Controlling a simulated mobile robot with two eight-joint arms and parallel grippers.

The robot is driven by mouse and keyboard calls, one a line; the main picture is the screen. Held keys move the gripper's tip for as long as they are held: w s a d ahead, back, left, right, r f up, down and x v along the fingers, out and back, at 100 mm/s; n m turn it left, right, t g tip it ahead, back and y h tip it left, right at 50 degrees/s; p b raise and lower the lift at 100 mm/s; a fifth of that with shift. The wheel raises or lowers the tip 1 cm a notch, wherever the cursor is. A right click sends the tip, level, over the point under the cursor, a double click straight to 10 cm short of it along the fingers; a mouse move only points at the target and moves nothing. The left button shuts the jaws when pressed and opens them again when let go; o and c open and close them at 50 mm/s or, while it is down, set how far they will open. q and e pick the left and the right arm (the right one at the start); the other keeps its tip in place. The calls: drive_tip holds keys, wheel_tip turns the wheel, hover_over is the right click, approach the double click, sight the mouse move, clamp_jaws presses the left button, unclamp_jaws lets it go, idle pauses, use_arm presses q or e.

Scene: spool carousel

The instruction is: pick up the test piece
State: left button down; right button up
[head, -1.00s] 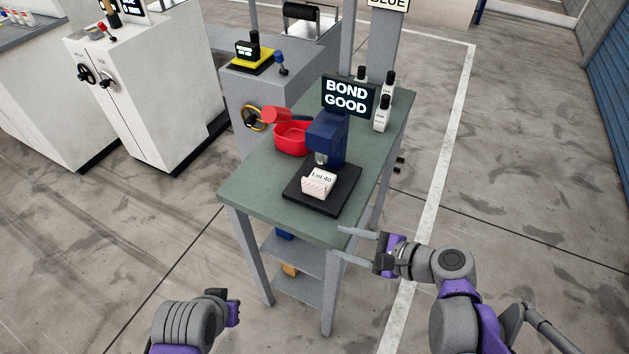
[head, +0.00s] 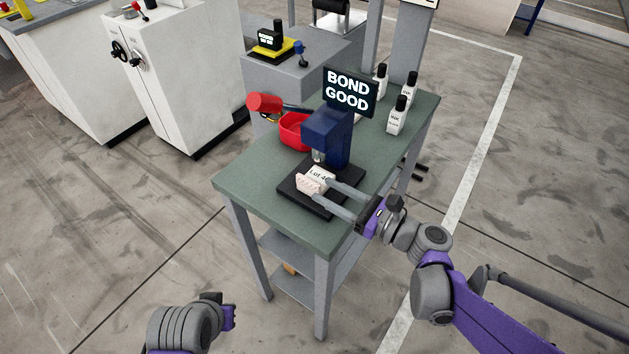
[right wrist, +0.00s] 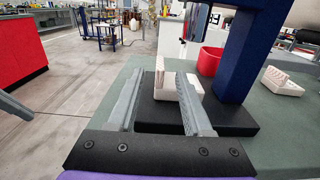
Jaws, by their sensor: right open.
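The test piece (head: 316,180), a small pale block with a "Lot 40" label, sits on the black base (head: 290,188) under the blue press (head: 325,135). My right gripper (head: 322,189) is open, its two long grey fingers reaching over the base from the right, tips at the piece. In the right wrist view the pale piece (right wrist: 161,84) shows at the fingertips (right wrist: 160,74), partly hidden by the right finger. I cannot tell whether a finger touches it. My left gripper (head: 228,317) is low at the left, away from the table; its jaws are not clear.
The green table (head: 245,180) also holds a red bin (head: 292,130), a "BOND GOOD" screen (head: 348,92) and several white bottles (head: 397,115). A red-headed mallet (head: 265,103) is near the bin. Another pale piece (right wrist: 282,82) lies on the table in the wrist view.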

sight(297, 175)
drive_tip(key=x, duration=0.6)
clamp_jaws()
idle(0.3)
